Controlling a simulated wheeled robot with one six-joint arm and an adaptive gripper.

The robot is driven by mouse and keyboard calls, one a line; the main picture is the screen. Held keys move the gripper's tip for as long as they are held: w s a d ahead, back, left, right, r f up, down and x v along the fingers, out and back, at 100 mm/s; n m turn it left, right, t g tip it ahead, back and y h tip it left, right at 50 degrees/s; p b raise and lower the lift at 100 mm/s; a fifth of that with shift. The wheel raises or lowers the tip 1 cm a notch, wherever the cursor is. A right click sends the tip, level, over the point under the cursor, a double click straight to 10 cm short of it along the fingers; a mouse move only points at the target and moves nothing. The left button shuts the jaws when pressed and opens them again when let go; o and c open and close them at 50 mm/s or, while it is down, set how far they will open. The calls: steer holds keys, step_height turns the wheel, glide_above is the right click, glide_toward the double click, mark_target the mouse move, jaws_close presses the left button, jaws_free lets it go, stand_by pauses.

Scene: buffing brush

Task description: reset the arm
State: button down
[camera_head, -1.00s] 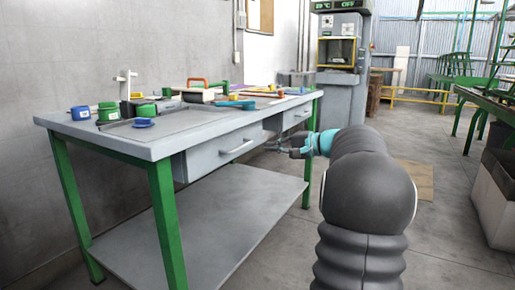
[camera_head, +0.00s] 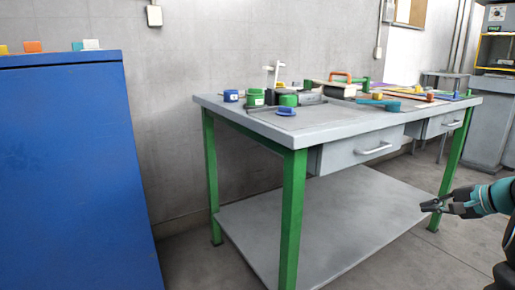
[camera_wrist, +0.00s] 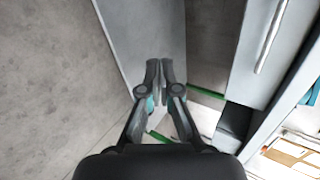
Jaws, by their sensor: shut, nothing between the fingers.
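My gripper (camera_head: 432,205) is at the right edge of the head view, in front of the workbench's right end and below tabletop height. Its dark fingers are shut with nothing between them. Teal parts show at its wrist; most of my arm is out of the picture. In the wrist view, the fingertips (camera_wrist: 159,66) meet in front of the bench's grey lower shelf (camera_wrist: 140,30).
The workbench (camera_head: 340,125) has green legs, drawers and a lower shelf. Containers, brushes and tools lie on its top. A tall blue cabinet (camera_head: 75,180) stands at the left. A grey machine (camera_head: 487,125) stands at the far right. Floor shows between cabinet and bench.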

steer(key=s+a+f+n+g+h+p, duration=0.35)
steer(key=s+a+n+g, duration=0.25)
steer(key=s+a, duration=0.95)
steer(key=s+a+r+n+t+p, duration=0.1)
steer(key=s+a+r+n, duration=0.1)
steer(key=a, duration=0.6)
steer(key=s+a+r+n+h+p, duration=0.1)
steer(key=s+a+r+n+p, duration=0.1)
steer(key=s+a+n, duration=0.3)
steer(key=s+a, duration=0.2)
steer(key=a, duration=0.1)
steer(key=shift+r+n+t, duration=0.3)
steer(key=shift+t, duration=0.1)
steer(key=shift+a+h, duration=0.1)
steer(key=shift+h, duration=0.15)
